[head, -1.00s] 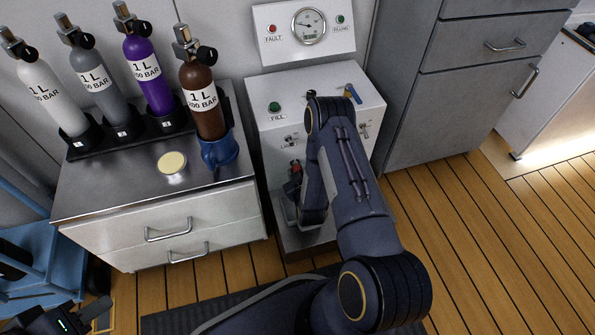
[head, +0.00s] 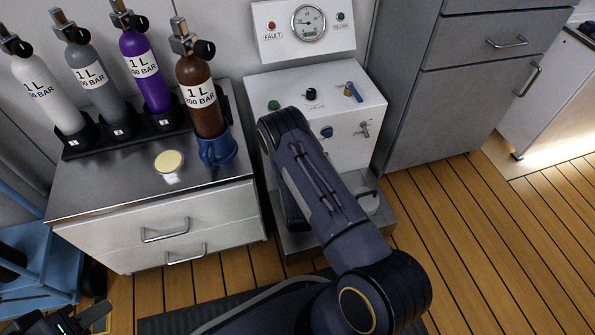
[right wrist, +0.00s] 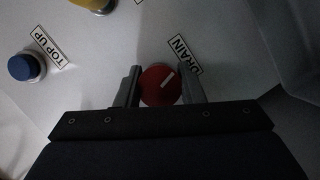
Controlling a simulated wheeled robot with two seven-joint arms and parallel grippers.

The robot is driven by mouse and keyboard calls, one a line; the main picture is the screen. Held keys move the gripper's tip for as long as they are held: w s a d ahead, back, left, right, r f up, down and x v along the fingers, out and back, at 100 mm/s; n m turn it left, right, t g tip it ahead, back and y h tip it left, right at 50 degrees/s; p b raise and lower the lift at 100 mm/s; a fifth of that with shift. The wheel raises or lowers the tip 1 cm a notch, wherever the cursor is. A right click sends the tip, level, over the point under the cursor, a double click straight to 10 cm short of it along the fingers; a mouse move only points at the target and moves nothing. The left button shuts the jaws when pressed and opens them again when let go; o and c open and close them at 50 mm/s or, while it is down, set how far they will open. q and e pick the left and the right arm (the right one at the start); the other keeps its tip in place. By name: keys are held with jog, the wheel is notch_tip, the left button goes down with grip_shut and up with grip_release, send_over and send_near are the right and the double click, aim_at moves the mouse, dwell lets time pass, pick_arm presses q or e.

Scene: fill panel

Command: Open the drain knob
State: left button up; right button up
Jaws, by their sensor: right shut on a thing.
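The red round drain knob (right wrist: 160,85) with a white line is in the right wrist view, beside a DRAIN label (right wrist: 184,55). Its line slants from lower left to upper right. My right gripper (right wrist: 160,88) has a finger on each side of the knob and is shut on it. In the head view my right arm hides this knob and the right gripper. My left gripper (head: 88,318) shows only partly at the lower left corner, away from the panel; its jaw opening is unclear.
The white fill panel (head: 350,100) carries a green button (head: 274,105), a black knob (head: 311,94), a blue-handled valve (head: 353,91), a blue button (head: 326,132) and a gauge (head: 309,22).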

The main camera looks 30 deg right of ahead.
jog(key=shift+d, duration=0.1)
jog(key=o, duration=1)
jog(key=p+v, duration=0.3)
jog(key=v, duration=0.5)
